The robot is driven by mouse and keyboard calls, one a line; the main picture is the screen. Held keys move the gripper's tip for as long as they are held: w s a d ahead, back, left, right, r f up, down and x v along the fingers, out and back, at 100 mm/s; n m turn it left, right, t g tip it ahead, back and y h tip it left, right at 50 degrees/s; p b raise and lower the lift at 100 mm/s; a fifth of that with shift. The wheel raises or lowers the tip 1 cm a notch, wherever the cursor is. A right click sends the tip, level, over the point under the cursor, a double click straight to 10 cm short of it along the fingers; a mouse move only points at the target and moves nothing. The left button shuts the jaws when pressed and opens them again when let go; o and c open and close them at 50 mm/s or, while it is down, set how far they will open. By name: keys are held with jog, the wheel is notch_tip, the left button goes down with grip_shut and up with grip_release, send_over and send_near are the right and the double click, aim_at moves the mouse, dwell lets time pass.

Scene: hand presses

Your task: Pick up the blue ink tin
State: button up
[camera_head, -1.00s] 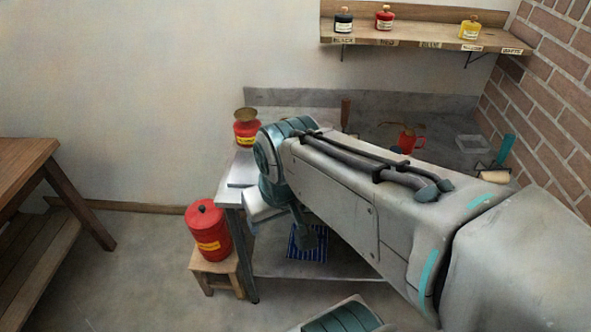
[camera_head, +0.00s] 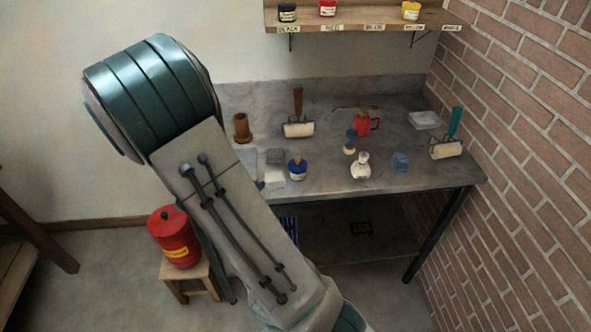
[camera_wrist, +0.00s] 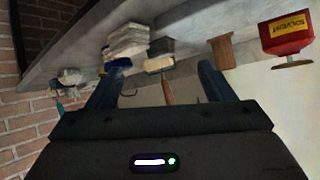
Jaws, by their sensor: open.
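The blue ink tin (camera_head: 297,169), a small round blue tin with a pale label and a brown knob on top, stands upright near the front of the grey table, left of its middle, in the head view. A blue patch beside the pale stack in the wrist view may be it, but I cannot tell. My gripper (camera_wrist: 160,88) shows in the wrist view with its two dark fingers apart and nothing between them. It is apart from the tin. In the head view my arm fills the left-centre and the gripper is hidden.
Close by on the table (camera_head: 330,183) are pale blocks (camera_head: 273,179), a white bottle (camera_head: 360,166), a blue-brown item (camera_head: 350,142), a blue cube (camera_head: 400,162), a red mug (camera_head: 366,123) and two rollers. The shelf (camera_head: 340,22) holds black, red and yellow tins. A brick wall (camera_head: 520,150) bounds the right.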

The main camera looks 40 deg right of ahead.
jog(key=s+d+m+g+h, duration=0.2)
jog(key=s+d+h, duration=0.2)
jog(key=h, duration=0.1)
send_near(294, 166)
jog(key=d, duration=0.4)
jog(key=shift+w+f+g, duration=0.1)
jog(key=shift+w+g, duration=0.2)
jog(key=shift+g, duration=0.1)
jog(key=shift+w+f+p+x, duration=0.15)
jog(key=shift+p+x, duration=0.1)
jog(key=shift+x, duration=0.8)
jog(key=shift+f+p+x, duration=0.2)
jog(key=shift+p+x, duration=0.1)
jog(key=shift+x, duration=0.7)
jog(key=shift+w+f+p+x, duration=0.15)
jog(key=shift+p+x, duration=0.1)
jog(key=shift+x, duration=0.8)
jog(key=shift+a, duration=0.2)
jog(key=shift+c, duration=0.3)
jog(key=c, duration=1)
jog(key=shift+c, duration=0.8)
jog(key=shift+r, duration=0.2)
